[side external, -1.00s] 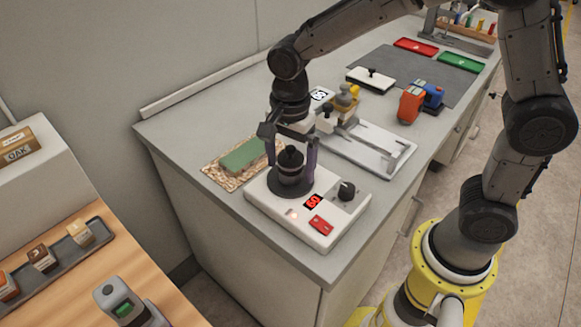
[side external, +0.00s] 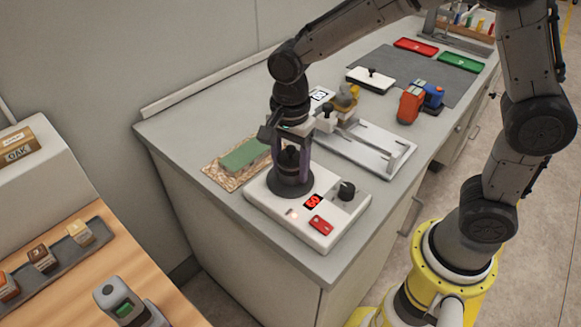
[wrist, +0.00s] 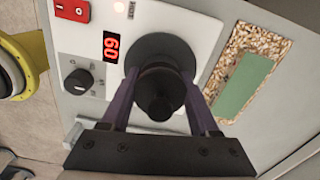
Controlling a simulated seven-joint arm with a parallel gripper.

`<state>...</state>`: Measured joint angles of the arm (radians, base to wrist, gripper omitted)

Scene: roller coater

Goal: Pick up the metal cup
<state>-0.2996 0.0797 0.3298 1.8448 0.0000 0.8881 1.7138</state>
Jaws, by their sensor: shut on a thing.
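The metal cup (side external: 290,157) looks dark, with a black knob-like top, and stands upright on the round dark plate (side external: 290,190) of a white hotplate. My gripper (side external: 290,172) points down over the plate, with its purple fingers shut on the cup, one on each side. In the wrist view, the cup (wrist: 160,92) sits between the two purple fingers of my gripper (wrist: 162,76). The cup's lower part is partly hidden by the fingers. I see no gap between the cup and the plate.
The hotplate's white body (side external: 334,230) has a red "60" display, a black dial and a red switch. A green block (side external: 243,154) lies on a speckled mat behind it. A white tray fixture (side external: 375,150) and an orange tool (side external: 410,105) stand farther back. The counter's front corner is clear.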

